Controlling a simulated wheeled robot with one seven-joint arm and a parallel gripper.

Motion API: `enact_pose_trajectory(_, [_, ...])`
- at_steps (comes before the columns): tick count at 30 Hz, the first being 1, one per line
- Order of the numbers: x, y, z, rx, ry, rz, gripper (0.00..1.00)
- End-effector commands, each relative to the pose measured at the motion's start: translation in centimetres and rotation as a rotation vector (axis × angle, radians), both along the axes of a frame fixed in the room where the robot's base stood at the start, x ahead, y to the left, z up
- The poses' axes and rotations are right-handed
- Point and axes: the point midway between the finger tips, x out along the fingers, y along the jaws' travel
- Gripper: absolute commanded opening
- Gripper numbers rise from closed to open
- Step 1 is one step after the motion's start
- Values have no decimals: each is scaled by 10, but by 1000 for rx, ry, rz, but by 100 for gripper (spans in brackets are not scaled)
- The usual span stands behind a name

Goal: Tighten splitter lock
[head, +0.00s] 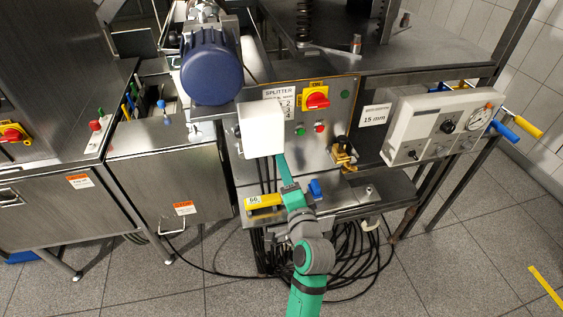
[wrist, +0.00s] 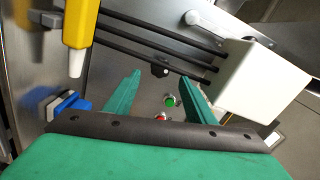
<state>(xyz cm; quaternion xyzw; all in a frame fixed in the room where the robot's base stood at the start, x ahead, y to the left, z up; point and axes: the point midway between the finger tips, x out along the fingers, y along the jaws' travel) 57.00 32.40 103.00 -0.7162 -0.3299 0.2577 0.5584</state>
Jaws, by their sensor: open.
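The splitter panel (head: 340,105) is a metal front with a "SPLITTER" label, a red rotary switch (head: 316,99) on a yellow plate and small buttons. I cannot tell for sure which part is the splitter lock. A brass-coloured fitting with a black knob (head: 343,152) sits at the panel's lower right. A small black knob (wrist: 160,68) shows between my fingers in the wrist view. My gripper (head: 281,160) is open, in front of the panel just below a white box (head: 261,130). In the wrist view its green fingers (wrist: 163,82) are apart with nothing between them.
The white box (wrist: 262,78) and dark rods (wrist: 150,38) are close to my fingers. A yellow part (wrist: 80,25) and a blue knob (wrist: 68,105) are at the left. A control box (head: 440,125) is at the right; cables (head: 350,260) lie below.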

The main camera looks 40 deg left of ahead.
Motion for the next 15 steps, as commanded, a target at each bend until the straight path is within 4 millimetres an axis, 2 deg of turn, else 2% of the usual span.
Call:
enact_pose_trajectory(6, [-25, -29, -1, 0, 3, -1, 50])
enact_pose_trajectory(15, [-38, -43, 0, 0, 2, 2, 50])
